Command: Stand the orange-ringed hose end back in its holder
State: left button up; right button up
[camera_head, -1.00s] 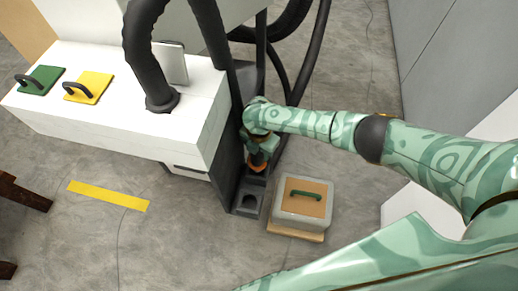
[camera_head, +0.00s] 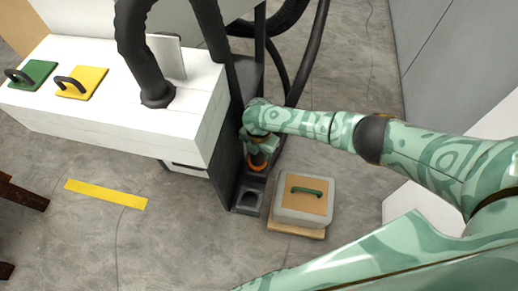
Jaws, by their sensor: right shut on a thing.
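The orange-ringed hose end (camera_head: 258,167) shows as an orange band just under my right gripper (camera_head: 257,150), which is shut on it. The dark holder (camera_head: 247,200) stands on the floor against the side of the white bench and has a round opening toward its front. The orange ring is at the rear part of the holder, behind that opening. I cannot tell whether the hose end sits inside a socket, as my gripper covers it from above. My left gripper is not in view.
A grey block with a tan top and green handle (camera_head: 305,196) stands right of the holder. The white bench (camera_head: 110,110) carries a green plate (camera_head: 32,74) and a yellow plate (camera_head: 82,82). Black hoses (camera_head: 312,55) hang behind.

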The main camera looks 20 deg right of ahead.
jog(key=shift+f, duration=0.55)
jog(key=shift+f+b, duration=0.1)
jog(key=shift+b, duration=0.2)
jog(key=shift+f+b, duration=0.5)
jog(key=shift+f, duration=0.3)
jog(key=o, duration=1)
jog(key=shift+c, duration=0.2)
